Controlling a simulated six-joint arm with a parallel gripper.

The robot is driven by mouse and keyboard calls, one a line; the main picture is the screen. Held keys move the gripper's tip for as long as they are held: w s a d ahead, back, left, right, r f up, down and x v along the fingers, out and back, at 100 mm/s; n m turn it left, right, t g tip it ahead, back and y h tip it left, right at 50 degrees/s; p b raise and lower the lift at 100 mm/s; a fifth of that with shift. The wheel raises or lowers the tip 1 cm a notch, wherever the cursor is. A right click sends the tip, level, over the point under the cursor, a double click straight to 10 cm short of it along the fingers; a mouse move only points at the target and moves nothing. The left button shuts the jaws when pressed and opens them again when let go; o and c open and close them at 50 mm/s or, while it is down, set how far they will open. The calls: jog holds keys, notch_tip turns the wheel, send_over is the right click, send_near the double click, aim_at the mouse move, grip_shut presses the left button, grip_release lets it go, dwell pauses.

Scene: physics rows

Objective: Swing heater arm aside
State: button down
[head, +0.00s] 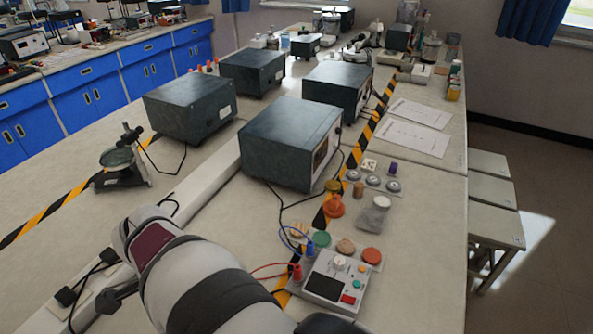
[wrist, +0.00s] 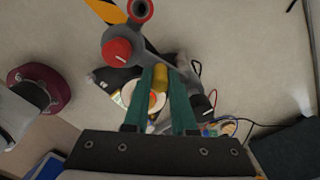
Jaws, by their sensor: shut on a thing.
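In the wrist view, my gripper (wrist: 165,90) has two green fingers closed on a small yellow handle (wrist: 160,76). The handle seems to belong to a grey apparatus with a red knob (wrist: 117,50), which I take to be the heater arm (wrist: 150,30). An orange pointed piece (wrist: 107,11) and a reddish ring (wrist: 141,9) are at its far end. A pale round part with an orange centre (wrist: 152,102) shows partly behind the fingers. In the head view I cannot make out the gripper or heater arm; my arm fills the lower left.
In the head view, a control box with red buttons and leads (head: 328,287) stands at the front. Dark instrument boxes (head: 290,140) line the bench, with small coloured pieces (head: 371,255) nearby. Papers (head: 413,137) lie right of the striped tape. Stools (head: 490,195) stand off the right edge.

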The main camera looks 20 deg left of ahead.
jog(key=shift+a+m, duration=0.2)
jog(key=shift+m, duration=0.1)
dwell(0.4)
jog(key=c, duration=0.7)
grip_release()
notch_tip(320, 180, up, 16)
jog(key=shift+f, duration=0.1)
